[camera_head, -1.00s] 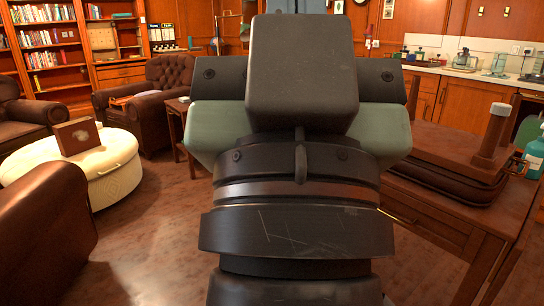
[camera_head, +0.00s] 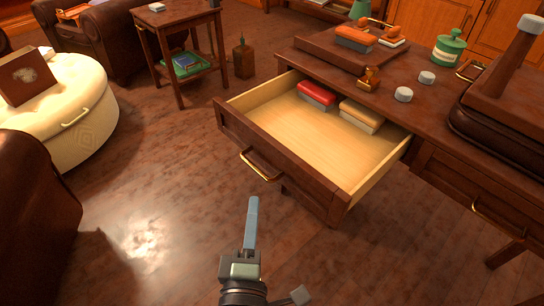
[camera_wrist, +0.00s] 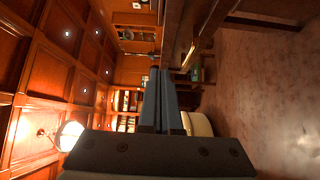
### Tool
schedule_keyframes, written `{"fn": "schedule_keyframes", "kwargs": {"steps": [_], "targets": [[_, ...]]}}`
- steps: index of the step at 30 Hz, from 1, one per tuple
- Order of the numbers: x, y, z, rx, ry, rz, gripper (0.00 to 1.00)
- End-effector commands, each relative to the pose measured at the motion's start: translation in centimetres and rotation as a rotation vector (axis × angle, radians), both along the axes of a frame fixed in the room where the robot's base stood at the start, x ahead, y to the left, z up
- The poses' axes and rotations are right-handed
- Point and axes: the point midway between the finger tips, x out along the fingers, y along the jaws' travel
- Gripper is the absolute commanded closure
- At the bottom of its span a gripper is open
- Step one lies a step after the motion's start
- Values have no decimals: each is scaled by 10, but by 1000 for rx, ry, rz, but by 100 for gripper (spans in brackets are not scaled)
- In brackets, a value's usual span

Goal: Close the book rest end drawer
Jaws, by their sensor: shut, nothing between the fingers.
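The open drawer (camera_head: 270,170) is wooden with a pale inside and a brass handle (camera_head: 260,165) on its dark front. It is pulled well out of the desk (camera_head: 440,120), below the end with the sloped book rest (camera_head: 322,51). A red block-like item (camera_head: 318,95) and a cream one (camera_head: 361,115) lie at its back. My gripper (camera_head: 254,202) is shut and empty, in front of the drawer and below its handle in the picture, apparently apart from it. Its two fingers (camera_wrist: 160,72) lie together in the wrist view, which is turned sideways.
A cream ottoman (camera_head: 85,110) and leather seating (camera_head: 35,200) are at left. Another desk drawer with a brass handle (camera_head: 498,213) is at right. Floor around my gripper is clear.

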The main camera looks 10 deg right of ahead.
Motion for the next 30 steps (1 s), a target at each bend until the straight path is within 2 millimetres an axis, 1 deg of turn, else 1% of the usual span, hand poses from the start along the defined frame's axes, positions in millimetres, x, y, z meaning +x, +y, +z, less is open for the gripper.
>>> {"fn": "schedule_keyframes", "kwargs": {"steps": [2, 5, 8, 21, 25, 30], "targets": [[-1, 1, -7, -25, 17, 4, 100], [6, 0, -7, -31, 17, 5, 100], [21, -2, -5, -29, 16, 4, 100], [99, -15, -5, -24, 13, 3, 100], [110, -35, -4, -24, 17, -1, 100], [117, -44, -5, -24, 16, 3, 100]]}}
